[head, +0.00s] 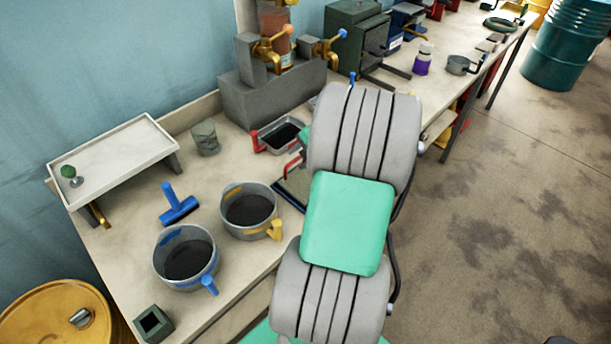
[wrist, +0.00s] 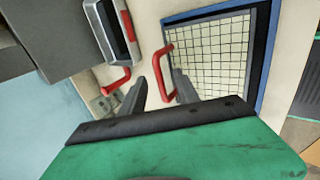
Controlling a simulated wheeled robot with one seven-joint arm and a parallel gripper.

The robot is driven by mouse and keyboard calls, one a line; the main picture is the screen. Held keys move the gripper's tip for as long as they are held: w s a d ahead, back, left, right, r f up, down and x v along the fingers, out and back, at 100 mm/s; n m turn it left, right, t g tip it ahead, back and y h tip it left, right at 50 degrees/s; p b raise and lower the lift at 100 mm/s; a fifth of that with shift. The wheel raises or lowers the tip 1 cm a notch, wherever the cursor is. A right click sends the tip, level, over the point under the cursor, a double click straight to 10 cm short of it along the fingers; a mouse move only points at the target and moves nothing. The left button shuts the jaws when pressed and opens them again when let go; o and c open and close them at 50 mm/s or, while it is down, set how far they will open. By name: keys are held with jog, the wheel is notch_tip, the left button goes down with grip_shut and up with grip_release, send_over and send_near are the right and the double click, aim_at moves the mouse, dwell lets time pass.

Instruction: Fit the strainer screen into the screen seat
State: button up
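The strainer screen (wrist: 210,58) is a pale mesh with dark grid lines and a red handle on its left side in the wrist view. It lies flat at a dark, blue-edged frame (wrist: 262,50); I cannot tell whether this frame is the screen seat. In the head view my arm hides most of the screen and my gripper. My gripper (wrist: 163,88) is open in the wrist view. Its two dark fingers stand apart, with the red handle showing between their tips, nearer the right finger. I see no clear grip on the handle.
A grey tray (head: 272,146) with a red handle stands close by, before the grey block (head: 262,100) with brass taps. Two grey pots (head: 165,262) (head: 232,219), a blue T-shaped tool (head: 178,206) and a glass (head: 206,139) stand to the left. A raised white tray (head: 120,150) is further left.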

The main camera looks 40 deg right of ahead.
jog(key=shift+c, duration=0.5)
grip_shut()
dwell(0.9)
